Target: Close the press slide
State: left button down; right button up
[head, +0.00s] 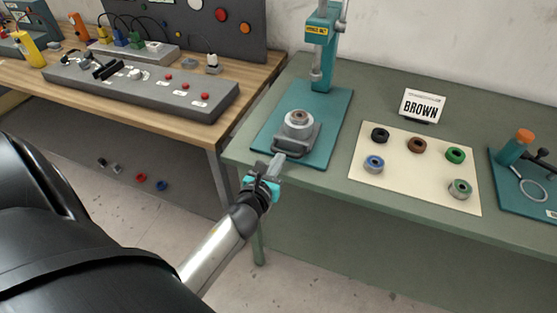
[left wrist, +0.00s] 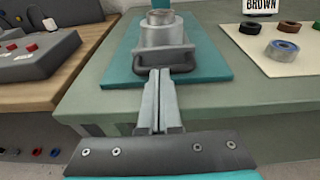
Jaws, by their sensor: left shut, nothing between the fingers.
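The press slide (head: 303,137) is a grey block with a round cup and a dark loop handle on its near side. It sits on the teal base plate (head: 329,127) in front of the teal press column (head: 322,55). A small brownish ring (head: 299,116) shows in the cup. My left gripper (head: 278,159) is shut and empty, its fingertips at the handle. In the left wrist view the fingertips (left wrist: 160,73) lie right at the handle (left wrist: 165,67); I cannot tell whether they touch it. My right gripper is not in view.
A sign reading BROWN (head: 422,104) stands behind a cream mat (head: 413,184) with several coloured rings. A second teal plate (head: 520,190) with a fixture is at the far right. A wooden bench (head: 190,128) with a grey panel stands at the left, beyond a gap.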

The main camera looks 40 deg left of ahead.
aim_at(289, 139)
pick_arm(q)
jog(key=shift+w, duration=0.25)
jog(key=x, duration=0.3)
jog(key=r+x, duration=0.1)
jog(key=x, duration=0.2)
jog(key=r+b+x, duration=0.1)
jog(key=x, duration=0.2)
jog(key=shift+w+a, duration=0.1)
jog(key=shift+w, duration=0.4)
jog(key=x, duration=0.3)
jog(key=r+x, duration=0.1)
jog(key=shift+w+f+b, duration=0.15)
jog(key=shift+w+b, duration=0.2)
jog(key=shift+w, duration=0.1)
jog(key=shift+w+a, duration=0.1)
jog(key=shift+w, duration=0.2)
jog(key=shift+r, duration=0.25)
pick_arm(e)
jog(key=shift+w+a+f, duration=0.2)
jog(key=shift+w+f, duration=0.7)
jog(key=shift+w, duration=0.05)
